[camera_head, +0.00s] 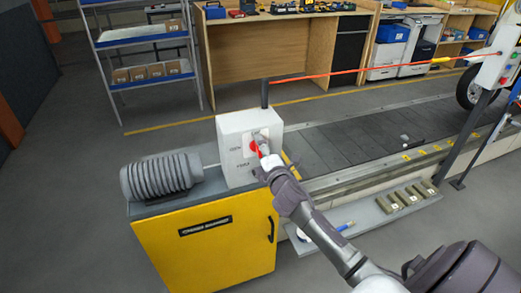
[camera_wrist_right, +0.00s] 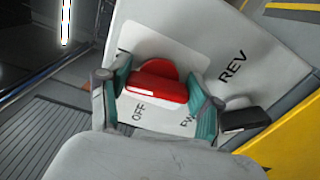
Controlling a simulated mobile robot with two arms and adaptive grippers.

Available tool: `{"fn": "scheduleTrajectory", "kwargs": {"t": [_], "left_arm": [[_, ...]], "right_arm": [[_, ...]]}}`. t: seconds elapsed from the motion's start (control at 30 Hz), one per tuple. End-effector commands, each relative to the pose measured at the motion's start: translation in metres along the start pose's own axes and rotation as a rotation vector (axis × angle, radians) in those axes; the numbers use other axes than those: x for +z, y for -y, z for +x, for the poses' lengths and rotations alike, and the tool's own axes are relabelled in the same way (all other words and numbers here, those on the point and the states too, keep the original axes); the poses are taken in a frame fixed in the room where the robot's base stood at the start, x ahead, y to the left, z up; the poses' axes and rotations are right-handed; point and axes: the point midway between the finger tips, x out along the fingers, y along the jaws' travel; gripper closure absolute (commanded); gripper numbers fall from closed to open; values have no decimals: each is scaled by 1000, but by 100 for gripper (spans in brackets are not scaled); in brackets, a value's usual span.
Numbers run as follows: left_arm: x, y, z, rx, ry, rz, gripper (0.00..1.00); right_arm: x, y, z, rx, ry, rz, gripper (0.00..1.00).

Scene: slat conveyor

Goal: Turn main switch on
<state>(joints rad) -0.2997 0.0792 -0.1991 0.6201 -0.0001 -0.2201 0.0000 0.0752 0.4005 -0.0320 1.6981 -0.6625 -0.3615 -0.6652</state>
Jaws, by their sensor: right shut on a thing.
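The main switch is a red rotary handle (camera_head: 254,146) on a pale plate, on the front of a white control box (camera_head: 233,132). In the right wrist view the red handle (camera_wrist_right: 160,92) lies between the two teal-padded fingers, with the word OFF below it on the plate. My right gripper (camera_head: 262,150) reaches the box from the lower right and is shut on the handle; in the right wrist view the fingers (camera_wrist_right: 158,81) flank it. The gripper hides part of the switch in the head view. My left gripper is out of view.
The box stands on a yellow cabinet (camera_head: 205,245) beside a grey ribbed roller-like part (camera_head: 160,177). A black lever (camera_wrist_right: 245,119) near REV sits close to the right finger. The slat conveyor (camera_head: 350,140) runs to the right. A ledge (camera_head: 355,222) holds small blocks.

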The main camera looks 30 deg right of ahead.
Motion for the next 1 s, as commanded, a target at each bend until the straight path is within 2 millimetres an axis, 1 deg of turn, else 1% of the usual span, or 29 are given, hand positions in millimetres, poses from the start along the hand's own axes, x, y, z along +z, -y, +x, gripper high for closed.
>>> {"fn": "scheduleTrajectory", "kwargs": {"t": [0.1, 0.3, 0.87, 0.9, 0.97, 1.0], "left_arm": [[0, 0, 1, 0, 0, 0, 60], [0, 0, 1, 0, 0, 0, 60], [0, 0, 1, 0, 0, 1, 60], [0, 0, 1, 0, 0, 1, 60], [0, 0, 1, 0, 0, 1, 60], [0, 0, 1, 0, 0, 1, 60]], "right_arm": [[0, 1, 0, -2, 2, 63, 71], [1, 1, 0, -1, 2, 127, 71], [0, 2, 0, -2, 1, 157, 71], [0, 2, 0, -2, 1, 157, 31], [0, 2, 0, -2, 1, 156, 21], [0, 2, 0, -2, 1, 156, 14]]}}
